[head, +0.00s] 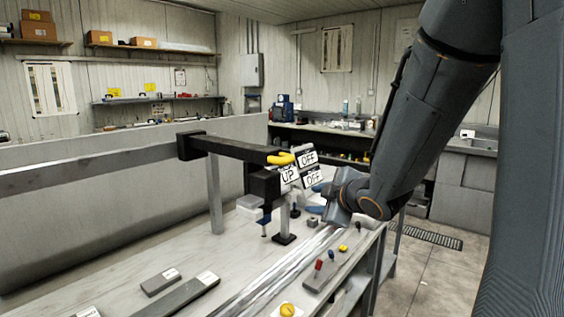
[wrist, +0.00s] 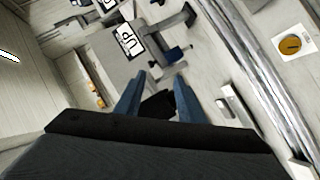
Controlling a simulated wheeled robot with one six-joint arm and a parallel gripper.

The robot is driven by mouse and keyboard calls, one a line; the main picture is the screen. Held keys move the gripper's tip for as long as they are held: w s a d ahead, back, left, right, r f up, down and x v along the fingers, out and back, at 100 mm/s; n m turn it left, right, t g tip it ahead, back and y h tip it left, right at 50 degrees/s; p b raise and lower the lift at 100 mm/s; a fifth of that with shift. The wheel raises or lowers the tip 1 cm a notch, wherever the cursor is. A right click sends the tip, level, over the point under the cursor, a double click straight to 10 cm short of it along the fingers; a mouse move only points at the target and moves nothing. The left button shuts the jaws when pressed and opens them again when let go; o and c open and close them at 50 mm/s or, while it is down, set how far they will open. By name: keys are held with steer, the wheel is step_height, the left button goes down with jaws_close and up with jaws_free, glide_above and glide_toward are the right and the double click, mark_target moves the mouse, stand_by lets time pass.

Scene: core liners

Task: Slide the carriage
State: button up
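The carriage appears to be the black assembly (head: 235,149) on the long grey rail (head: 90,170). Its arm reaches right to a yellow handle (head: 280,160), with a black block (head: 263,184) hanging below. Signs reading UP (head: 289,175) and OFF (head: 307,158) show beside it; the UP sign also shows in the wrist view (wrist: 129,41). My gripper (head: 315,199) is to the right of the block, low over the bench and apart from the handle. In the wrist view its blue fingers (wrist: 158,79) stand apart, with a dark shape between their bases that I cannot identify.
The bench (head: 130,275) carries dark grey bars (head: 190,295), metal rails (head: 270,275), a yellow button (head: 287,310) and a small control panel (head: 330,275). A post (head: 215,195) stands under the rail. Floor is clear at the right.

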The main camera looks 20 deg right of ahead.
mark_target(286, 163)
steer(key=s+a+r+n+t+y, duration=0.1)
steer(key=s+a+r+n+y, duration=0.1)
steer(key=r+n+y, duration=0.3)
steer(key=s+a+r+n+y, duration=0.1)
steer(key=a+r+n+y, duration=0.2)
steer(key=r+n, duration=0.35)
steer(key=p+x, duration=0.1)
steer(key=x, duration=0.3)
steer(key=p+x, duration=0.1)
steer(key=x, duration=0.1)
steer(key=shift+w+f+p, duration=0.3)
steer(key=shift+w+f, duration=0.1)
jaws_close()
